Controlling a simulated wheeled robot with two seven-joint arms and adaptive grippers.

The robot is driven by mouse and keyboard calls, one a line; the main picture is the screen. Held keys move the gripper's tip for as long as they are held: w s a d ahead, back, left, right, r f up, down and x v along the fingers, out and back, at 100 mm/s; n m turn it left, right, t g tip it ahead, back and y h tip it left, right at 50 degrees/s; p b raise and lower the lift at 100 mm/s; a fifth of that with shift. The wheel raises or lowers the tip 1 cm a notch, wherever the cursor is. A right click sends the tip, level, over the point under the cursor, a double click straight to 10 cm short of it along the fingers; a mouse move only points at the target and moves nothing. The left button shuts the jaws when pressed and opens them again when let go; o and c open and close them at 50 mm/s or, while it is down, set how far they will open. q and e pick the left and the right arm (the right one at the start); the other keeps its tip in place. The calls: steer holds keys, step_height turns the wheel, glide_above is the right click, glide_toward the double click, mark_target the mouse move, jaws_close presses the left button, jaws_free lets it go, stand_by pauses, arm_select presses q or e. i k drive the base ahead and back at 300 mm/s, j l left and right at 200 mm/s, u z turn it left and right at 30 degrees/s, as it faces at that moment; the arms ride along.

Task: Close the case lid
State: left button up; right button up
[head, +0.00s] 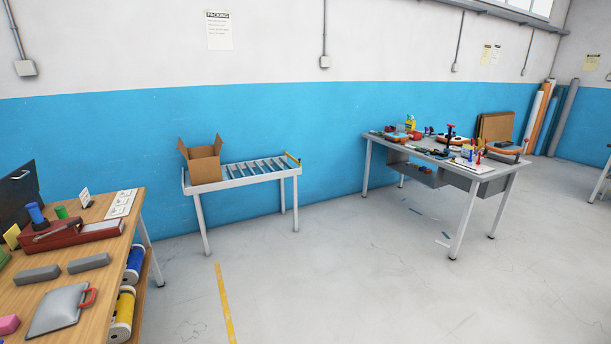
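No case with a clearly open lid can be made out. A flat grey case-like object (59,309) with a red handle (89,297) lies on the wooden workbench (110,272) at the lower left; it looks flat and shut. A dark upright panel (16,196) stands at the back of that bench, cut off by the left edge; I cannot tell whether it is a raised lid or a screen. Neither of my grippers is in view.
The bench also holds a red sealer-like device (75,235) and two grey blocks (88,263). An open cardboard box (202,163) sits on a roller conveyor (245,172) by the wall. A cluttered grey table (490,180) stands right. The middle floor is clear.

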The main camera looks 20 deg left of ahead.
mark_target(18, 186)
steer(key=i+j+u, duration=0.1)
steer(key=i+u, duration=0.65)
steer(key=u, duration=0.15)
steer(key=i+u, duration=1.45)
steer(key=u, duration=0.25)
steer(key=i+l+u, duration=0.25)
steer(key=u, duration=0.15)
